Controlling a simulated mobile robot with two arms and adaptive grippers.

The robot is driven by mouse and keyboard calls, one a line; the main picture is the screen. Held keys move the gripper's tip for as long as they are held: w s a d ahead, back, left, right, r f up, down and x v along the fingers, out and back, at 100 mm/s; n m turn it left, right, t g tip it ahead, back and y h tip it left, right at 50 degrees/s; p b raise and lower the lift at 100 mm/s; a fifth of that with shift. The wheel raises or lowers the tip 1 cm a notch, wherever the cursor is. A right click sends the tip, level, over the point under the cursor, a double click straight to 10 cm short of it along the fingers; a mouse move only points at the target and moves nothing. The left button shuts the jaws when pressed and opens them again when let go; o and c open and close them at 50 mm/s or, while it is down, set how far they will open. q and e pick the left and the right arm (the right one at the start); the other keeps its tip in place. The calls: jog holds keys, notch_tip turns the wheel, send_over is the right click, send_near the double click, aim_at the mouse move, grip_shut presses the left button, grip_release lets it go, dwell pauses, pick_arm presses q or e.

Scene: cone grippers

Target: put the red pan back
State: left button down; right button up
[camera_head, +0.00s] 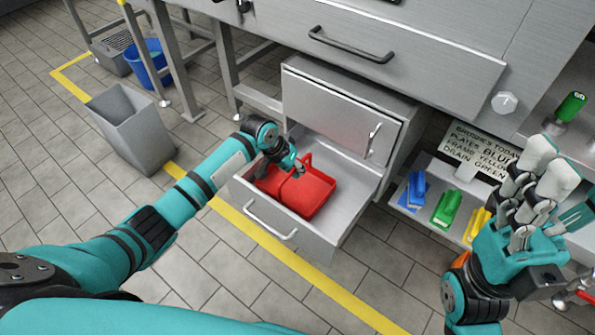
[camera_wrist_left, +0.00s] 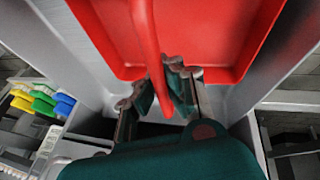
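The red pan (camera_head: 313,194) lies in the open lower drawer (camera_head: 318,247) of a grey metal cabinet. It is a shallow rectangular pan with a red handle, and its inside fills the top of the left wrist view (camera_wrist_left: 210,35). My left gripper (camera_head: 296,170) reaches down to the pan. In the left wrist view its fingers (camera_wrist_left: 163,92) close in on both sides of the red handle (camera_wrist_left: 145,25), with little or no gap. My right gripper (camera_head: 538,172) is raised at the right, away from the pan. Its fingers overlap, so its opening is unclear.
A closed drawer (camera_head: 335,115) sits above the open one. Blue (camera_head: 413,190), green (camera_head: 446,208) and yellow (camera_head: 478,225) pieces lie on a shelf under a sign (camera_head: 480,150). A grey bin (camera_head: 135,128) and blue bucket (camera_head: 150,62) stand at left. The tiled floor in front is clear.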

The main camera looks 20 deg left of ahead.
pick_arm(q)
jog(key=c, duration=1.5)
grip_release()
